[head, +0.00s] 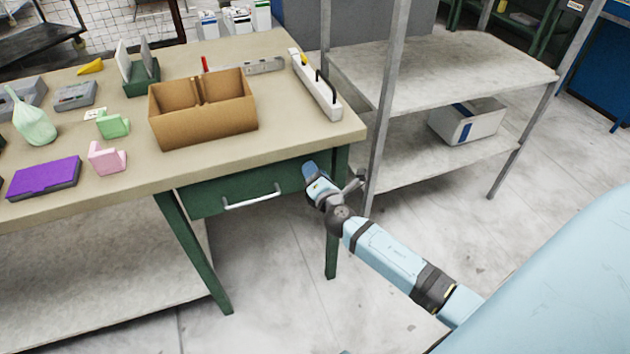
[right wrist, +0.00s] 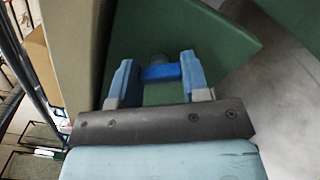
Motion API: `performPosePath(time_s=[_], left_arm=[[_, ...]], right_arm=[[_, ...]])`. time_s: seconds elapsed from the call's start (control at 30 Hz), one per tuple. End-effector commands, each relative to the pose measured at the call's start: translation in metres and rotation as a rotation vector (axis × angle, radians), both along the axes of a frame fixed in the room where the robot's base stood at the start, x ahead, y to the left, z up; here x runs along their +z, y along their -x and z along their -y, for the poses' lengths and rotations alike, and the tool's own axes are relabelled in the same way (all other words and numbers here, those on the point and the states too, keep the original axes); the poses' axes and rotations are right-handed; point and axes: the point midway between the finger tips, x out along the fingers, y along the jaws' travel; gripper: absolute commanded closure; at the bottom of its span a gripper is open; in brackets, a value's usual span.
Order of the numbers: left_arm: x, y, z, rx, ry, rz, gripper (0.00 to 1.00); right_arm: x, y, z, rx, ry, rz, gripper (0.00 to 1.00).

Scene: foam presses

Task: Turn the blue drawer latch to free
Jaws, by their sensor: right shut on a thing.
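The green drawer (head: 235,192) under the table top looks closed and has a white bar handle (head: 252,198). The blue latch (right wrist: 160,72) shows in the right wrist view as a short blue bar in front of the drawer's green face. My right gripper (right wrist: 158,74) is shut on the latch, with one finger at each end of the bar. In the head view my right gripper (head: 310,172) is at the drawer's right end and hides the latch. My left gripper is not in view.
The table top (head: 290,140) carries a cardboard box (head: 205,125), a power strip (head: 316,88), a purple box (head: 43,177) and small pink and green holders. A metal shelf rack (head: 440,70) stands close to the right of my right gripper. Floor in front of the drawer is clear.

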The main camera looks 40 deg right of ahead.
Motion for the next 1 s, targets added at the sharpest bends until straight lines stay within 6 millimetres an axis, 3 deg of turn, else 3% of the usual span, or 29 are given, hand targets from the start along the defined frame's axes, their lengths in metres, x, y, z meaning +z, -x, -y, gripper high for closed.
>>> performPosePath(time_s=[0.2, 0.5, 1.0], left_arm=[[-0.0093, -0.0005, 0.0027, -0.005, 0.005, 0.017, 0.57], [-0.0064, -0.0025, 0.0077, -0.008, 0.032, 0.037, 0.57], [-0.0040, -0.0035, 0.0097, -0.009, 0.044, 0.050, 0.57]], right_arm=[[-0.0040, 0.0001, -0.0001, -0.001, -0.200, 0.049, 0.81], [-0.0022, 0.0001, 0.0000, -0.002, -0.433, 0.105, 0.81], [-0.0008, 0.0001, 0.0002, -0.001, -0.610, 0.147, 0.81]])
